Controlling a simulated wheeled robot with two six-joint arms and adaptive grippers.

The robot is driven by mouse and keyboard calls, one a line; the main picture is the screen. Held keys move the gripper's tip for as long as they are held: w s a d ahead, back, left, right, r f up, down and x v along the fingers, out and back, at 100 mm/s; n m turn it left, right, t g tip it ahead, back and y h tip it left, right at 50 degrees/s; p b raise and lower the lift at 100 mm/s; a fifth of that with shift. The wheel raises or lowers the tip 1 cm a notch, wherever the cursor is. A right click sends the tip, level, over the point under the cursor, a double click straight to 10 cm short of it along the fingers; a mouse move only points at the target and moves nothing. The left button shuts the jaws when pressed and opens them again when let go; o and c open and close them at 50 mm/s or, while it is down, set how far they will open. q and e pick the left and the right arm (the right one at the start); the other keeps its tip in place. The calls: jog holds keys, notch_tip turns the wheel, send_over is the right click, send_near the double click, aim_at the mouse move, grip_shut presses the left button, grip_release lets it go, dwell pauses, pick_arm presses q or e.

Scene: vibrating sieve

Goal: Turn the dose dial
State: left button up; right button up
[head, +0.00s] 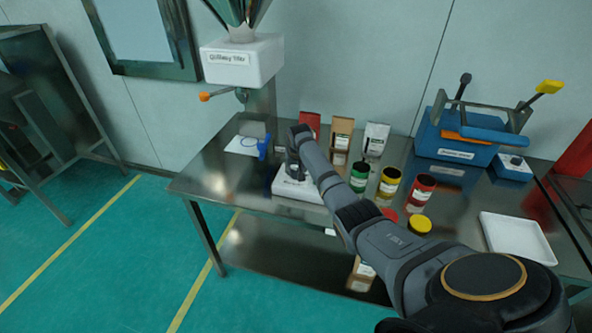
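A white filler box (241,60) with a printed label sits at the upper left under a metal hopper. An orange-tipped handle (206,96) sticks out to its left, and a small dark metal part (242,94) hangs below. I cannot tell which part is the dose dial. My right arm reaches in from the lower right, and its gripper (294,168) is over a white scale-like base (300,187), below and right of the filler. The fingers are small and partly hidden by my wrist, so their opening is unclear. My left gripper is not in view.
Red, brown and white bags (376,139) stand behind my forearm. Green, yellow and red jars (389,182) stand right of it. A blue scoop (263,147) lies left. A blue machine (455,140) and white tray (515,238) are at right.

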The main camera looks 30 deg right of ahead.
jog(key=c, duration=0.4)
jog(key=shift+c, duration=0.2)
